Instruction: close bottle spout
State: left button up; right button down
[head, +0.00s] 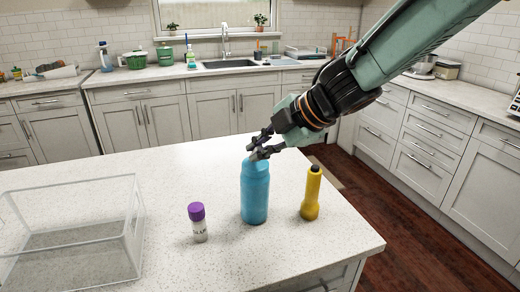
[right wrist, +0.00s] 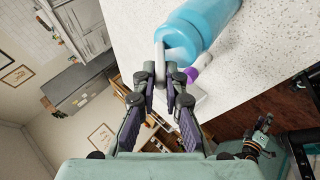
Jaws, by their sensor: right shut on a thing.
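A blue bottle (head: 255,192) stands upright near the front of the white speckled counter. My right gripper (head: 259,152) comes down from the upper right and is at the bottle's top, covering most of the spout in the head view. In the right wrist view the blue bottle (right wrist: 207,22) is at the top, with its pale spout (right wrist: 160,58) between the tips of my right gripper (right wrist: 161,78), which is shut on it. I cannot tell the spout's exact angle. My left gripper (right wrist: 262,128) shows small at the lower right of the right wrist view, away from the bottle; its opening is unclear.
A purple-capped small bottle (head: 198,223) stands left of the blue bottle, and a yellow flashlight (head: 312,193) stands to its right. A clear open box (head: 135,215) is at the left. The counter (head: 190,165) behind the bottle is clear.

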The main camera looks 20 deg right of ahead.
jog(key=shift+s+f, duration=0.15)
jog(key=shift+f, duration=0.1)
jog(key=c, duration=1.8)
grip_release()
jog(key=o, duration=0.4)
jog(key=shift+w+r, duration=0.1)
jog(key=shift+w, duration=0.1)
